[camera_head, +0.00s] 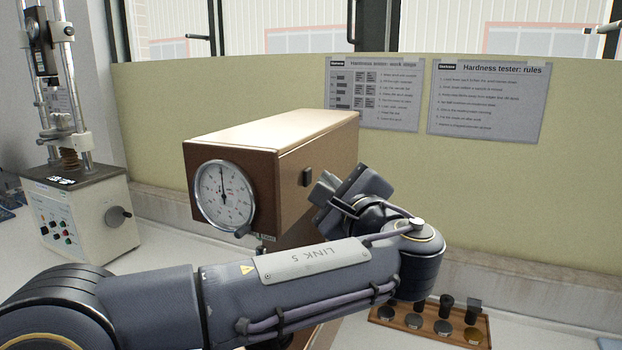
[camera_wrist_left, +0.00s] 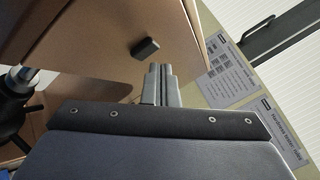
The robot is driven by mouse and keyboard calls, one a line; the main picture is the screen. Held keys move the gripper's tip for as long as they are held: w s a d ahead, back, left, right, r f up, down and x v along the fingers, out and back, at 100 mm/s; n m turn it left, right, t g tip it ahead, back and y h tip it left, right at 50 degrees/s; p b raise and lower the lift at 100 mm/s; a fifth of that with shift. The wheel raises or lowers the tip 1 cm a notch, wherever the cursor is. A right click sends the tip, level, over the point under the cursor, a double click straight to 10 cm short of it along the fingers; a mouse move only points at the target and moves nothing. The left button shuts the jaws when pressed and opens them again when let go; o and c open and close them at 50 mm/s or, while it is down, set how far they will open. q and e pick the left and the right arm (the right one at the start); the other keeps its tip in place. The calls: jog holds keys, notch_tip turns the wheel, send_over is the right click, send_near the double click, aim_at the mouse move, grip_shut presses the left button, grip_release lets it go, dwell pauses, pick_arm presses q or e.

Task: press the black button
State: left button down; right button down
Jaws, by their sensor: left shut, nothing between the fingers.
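The hardness tester (camera_head: 320,137) is a brown box with a round dial on its front, in the middle of the head view. The black button (camera_head: 307,177) is a small dark block on its right side face. It also shows in the left wrist view (camera_wrist_left: 146,48), just beyond the fingertips. My left gripper (camera_head: 323,189) is shut and empty, its fingers pointing at that side face close to the button. In the wrist view the finger tips (camera_wrist_left: 160,68) lie slightly below and right of the button, seemingly with a small gap; contact cannot be told. My right gripper is not in view.
A white tester (camera_head: 90,215) with two columns stands at the left. A wooden tray (camera_head: 400,322) with several small pieces lies at the front right. A yellow-green panel (camera_head: 560,180) with two posters stands behind. My left arm covers much of the front bench.

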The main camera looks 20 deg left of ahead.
pick_arm(q)
jog(key=shift+a, duration=0.1)
dwell(0.3)
jog(key=shift+a, duration=0.35)
jog(key=shift+a, duration=0.3)
dwell(0.5)
jog(key=shift+d, duration=0.75)
jog(key=d+p, duration=0.2)
jog(key=d, duration=0.4)
jog(key=shift+s, duration=0.15)
dwell(0.5)
